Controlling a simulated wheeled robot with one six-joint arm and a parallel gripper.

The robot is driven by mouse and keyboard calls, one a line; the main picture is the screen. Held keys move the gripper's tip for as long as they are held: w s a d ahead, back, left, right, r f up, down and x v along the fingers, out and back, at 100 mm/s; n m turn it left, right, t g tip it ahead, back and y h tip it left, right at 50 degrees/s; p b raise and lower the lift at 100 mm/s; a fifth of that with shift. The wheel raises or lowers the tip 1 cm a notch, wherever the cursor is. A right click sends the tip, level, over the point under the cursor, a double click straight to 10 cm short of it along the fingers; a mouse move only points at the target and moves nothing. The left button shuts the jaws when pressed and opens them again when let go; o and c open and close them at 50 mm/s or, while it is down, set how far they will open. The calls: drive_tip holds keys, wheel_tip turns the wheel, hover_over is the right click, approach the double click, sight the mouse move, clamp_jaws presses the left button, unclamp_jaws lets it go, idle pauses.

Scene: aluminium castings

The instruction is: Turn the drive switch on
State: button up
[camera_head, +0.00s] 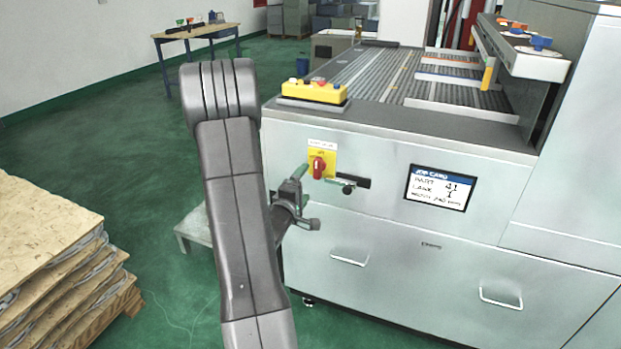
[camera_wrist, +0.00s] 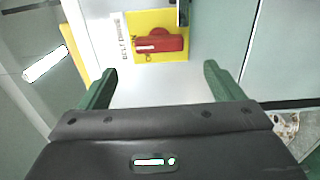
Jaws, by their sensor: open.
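The drive switch (camera_head: 318,167) is a red rotary knob on a yellow plate, on the front of the grey machine. In the wrist view the red knob (camera_wrist: 160,43) lies lengthwise across the picture, beside a white label reading "BELT DRIVE". In the head view the knob stands about upright. My gripper (camera_head: 319,174) is close in front of the plate, its green fingers apart. In the wrist view my gripper (camera_wrist: 160,70) is open and empty, with the knob ahead, between the lines of the fingers. The knob appears apart from both fingers.
A yellow button box (camera_head: 314,91) sits on the machine's top edge above the switch. A job card screen (camera_head: 440,188) is to the right. Drawer handles (camera_head: 350,257) stick out below. A stack of boards (camera_head: 50,250) stands at the left. Green floor lies open behind.

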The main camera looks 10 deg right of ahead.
sight(315, 170)
drive_tip(key=v, duration=0.5)
drive_tip(key=shift+s+a, duration=0.2)
drive_tip(key=shift+s, duration=0.1)
drive_tip(key=p+x, duration=0.1)
drive_tip(key=x, duration=1.3)
drive_tip(key=shift+s, duration=0.1)
